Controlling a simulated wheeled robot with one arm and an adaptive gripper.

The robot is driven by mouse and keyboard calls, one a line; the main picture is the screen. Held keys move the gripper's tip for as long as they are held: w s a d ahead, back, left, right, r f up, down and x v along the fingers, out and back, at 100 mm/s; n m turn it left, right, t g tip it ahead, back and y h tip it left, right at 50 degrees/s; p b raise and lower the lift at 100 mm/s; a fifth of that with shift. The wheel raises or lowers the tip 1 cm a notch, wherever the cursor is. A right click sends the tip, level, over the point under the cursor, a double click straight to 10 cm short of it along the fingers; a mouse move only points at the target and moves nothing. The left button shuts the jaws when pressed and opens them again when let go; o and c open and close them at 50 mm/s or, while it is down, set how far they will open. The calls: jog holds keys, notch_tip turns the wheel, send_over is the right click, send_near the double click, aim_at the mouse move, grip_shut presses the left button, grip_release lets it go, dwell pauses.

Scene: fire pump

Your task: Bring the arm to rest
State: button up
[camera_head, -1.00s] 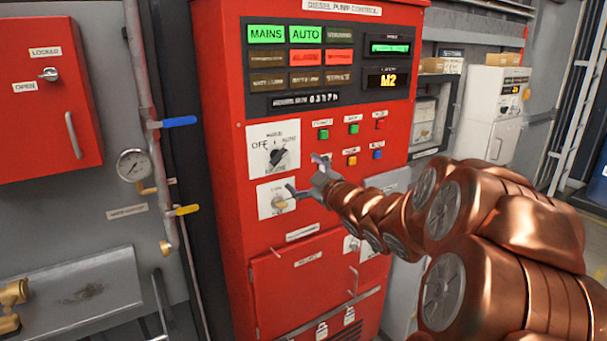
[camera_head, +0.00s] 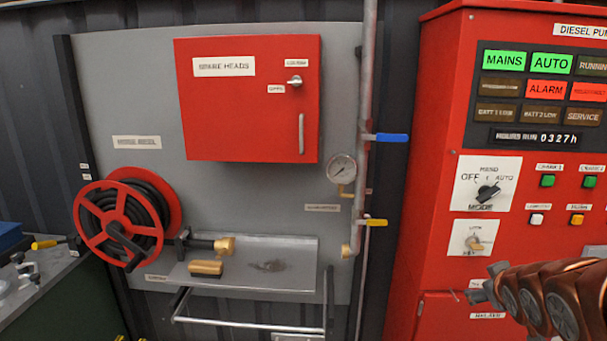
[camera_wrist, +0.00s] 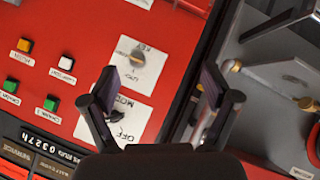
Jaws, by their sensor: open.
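My copper-coloured arm reaches in from the lower right in the head view. My gripper (camera_head: 478,292) is at its end, in front of the red diesel pump panel (camera_head: 428,190), below the key switch (camera_head: 474,243). In the wrist view my gripper (camera_wrist: 160,100) has its two dark fingers spread apart with nothing between them. The mode switch (camera_head: 487,192) is a black knob on a white plate. In the wrist view the key switch plate (camera_wrist: 138,58) shows beyond the fingers, and the mode plate is partly hidden by the left finger.
A red spare heads cabinet (camera_head: 247,125) hangs on the grey board, left of a pipe with a blue lever (camera_head: 391,138) and a yellow lever (camera_head: 376,222). A hose reel (camera_head: 120,222) and a metal shelf (camera_head: 290,260) with brass fittings are further left.

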jog(key=s+a+f+g+y, duration=0.1)
jog(key=s+a+f+g, duration=0.1)
jog(key=s+a+g, duration=0.2)
jog(key=s+a+f+m+g+y, duration=0.1)
jog(key=s+a+f+g, duration=0.2)
jog(key=s+a, duration=0.6)
jog(key=s+a+f+m+g+y, duration=0.1)
jog(key=s+a+f+g, duration=0.2)
jog(key=s, duration=1.4)
jog(key=a+g, duration=0.1)
jog(key=a, duration=0.3)
jog(key=shift+a+f+g+y, duration=0.15)
jog(key=shift+a+g+y, duration=0.15)
jog(key=shift+a+g, duration=0.1)
jog(key=shift+d, duration=0.1)
jog(key=shift+c, duration=0.3)
